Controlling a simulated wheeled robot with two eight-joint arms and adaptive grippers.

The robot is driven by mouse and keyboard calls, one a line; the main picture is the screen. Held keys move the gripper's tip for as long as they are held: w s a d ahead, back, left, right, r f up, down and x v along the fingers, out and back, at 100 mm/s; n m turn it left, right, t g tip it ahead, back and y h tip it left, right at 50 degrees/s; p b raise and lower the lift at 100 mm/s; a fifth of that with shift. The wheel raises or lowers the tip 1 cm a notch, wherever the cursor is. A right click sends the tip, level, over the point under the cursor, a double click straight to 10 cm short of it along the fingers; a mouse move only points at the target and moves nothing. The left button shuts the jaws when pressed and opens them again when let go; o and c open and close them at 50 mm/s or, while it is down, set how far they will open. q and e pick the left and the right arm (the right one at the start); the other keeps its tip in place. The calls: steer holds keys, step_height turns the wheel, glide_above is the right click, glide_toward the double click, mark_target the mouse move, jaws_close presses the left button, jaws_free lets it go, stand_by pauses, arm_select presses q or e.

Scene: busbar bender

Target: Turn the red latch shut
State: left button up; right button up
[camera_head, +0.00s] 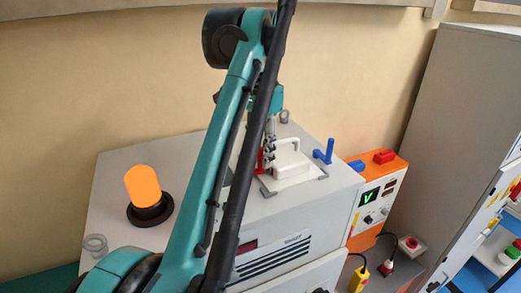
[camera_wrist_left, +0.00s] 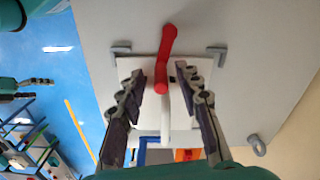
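The red latch (camera_wrist_left: 166,52) is a bent bar over a white plate (camera_wrist_left: 150,70) in the left wrist view, running from the top down between my fingers. In the head view only a bit of the red latch (camera_head: 260,161) shows beside my arm. My left gripper (camera_wrist_left: 160,78) is open, with a finger on each side of the latch's lower end; I see gaps on both sides and cannot tell the height between them. In the head view my left gripper (camera_head: 270,145) is mostly hidden behind its own arm. A dark part, perhaps my right gripper (camera_wrist_left: 36,82), shows at the left edge.
A white handle (camera_head: 287,146) and a blue latch (camera_head: 326,151) stand beside the red one on the machine top (camera_head: 215,185). An orange beacon (camera_head: 142,184) stands left. An orange control box (camera_head: 376,190) and a grey cabinet (camera_head: 450,130) are at the right.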

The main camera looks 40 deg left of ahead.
arm_select(q)
steer(key=shift+w, duration=0.1)
steer(key=shift+c, duration=1.1)
jaws_close()
steer(key=shift+a, duration=0.1)
steer(key=n, duration=0.1)
steer(key=a+n, duration=0.1)
steer(key=n, duration=0.1)
steer(key=shift+w, duration=0.35)
steer(key=shift+d, duration=0.1)
steer(key=shift+o, duration=1.1)
jaws_free()
steer(key=shift+s, duration=0.1)
steer(key=shift+r, duration=0.1)
